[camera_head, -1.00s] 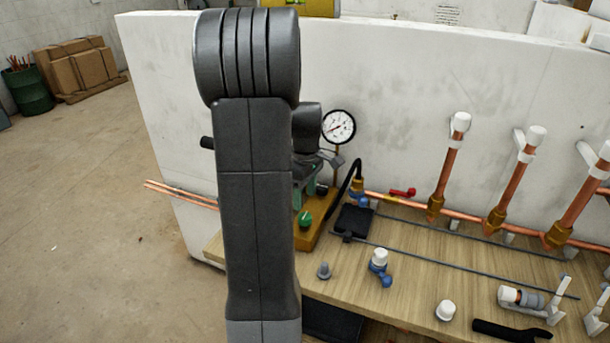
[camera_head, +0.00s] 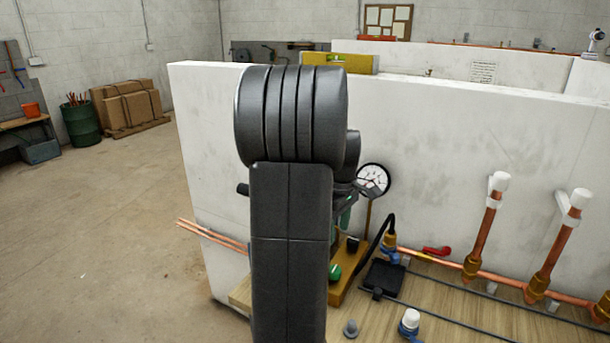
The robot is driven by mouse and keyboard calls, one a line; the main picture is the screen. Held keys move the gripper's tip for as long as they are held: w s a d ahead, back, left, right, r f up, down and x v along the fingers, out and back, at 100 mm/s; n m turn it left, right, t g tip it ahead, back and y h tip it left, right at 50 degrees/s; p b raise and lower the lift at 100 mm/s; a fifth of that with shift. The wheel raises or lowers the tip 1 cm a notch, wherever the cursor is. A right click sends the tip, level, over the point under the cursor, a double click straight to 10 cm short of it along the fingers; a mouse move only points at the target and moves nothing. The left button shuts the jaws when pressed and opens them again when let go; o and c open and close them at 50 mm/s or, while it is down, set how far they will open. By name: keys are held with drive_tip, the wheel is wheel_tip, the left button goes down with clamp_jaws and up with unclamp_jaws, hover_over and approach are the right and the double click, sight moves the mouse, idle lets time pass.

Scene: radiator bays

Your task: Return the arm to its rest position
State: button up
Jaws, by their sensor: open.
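My arm (camera_head: 289,240) stands upright in the middle of the head view, with its thick ribbed joint (camera_head: 291,115) at the top. The wrist is mostly hidden behind this joint and shows as a dark part at its right edge. My gripper (camera_head: 366,188) is partly hidden behind the arm.
The wooden bench (camera_head: 450,296) carries copper pipes (camera_head: 482,240), a red-handled valve (camera_head: 437,251), a black box (camera_head: 384,279) and a green knob (camera_head: 334,271). A white partition (camera_head: 450,160) stands behind. Copper tube ends (camera_head: 212,236) stick out left. The floor at left is clear.

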wheel_tip(320, 180, down, 13)
drive_tip(key=shift+s+a+r, duration=0.1)
drive_tip(key=shift+s+a, duration=0.05)
drive_tip(key=shift+r, duration=0.1)
idle(0.4)
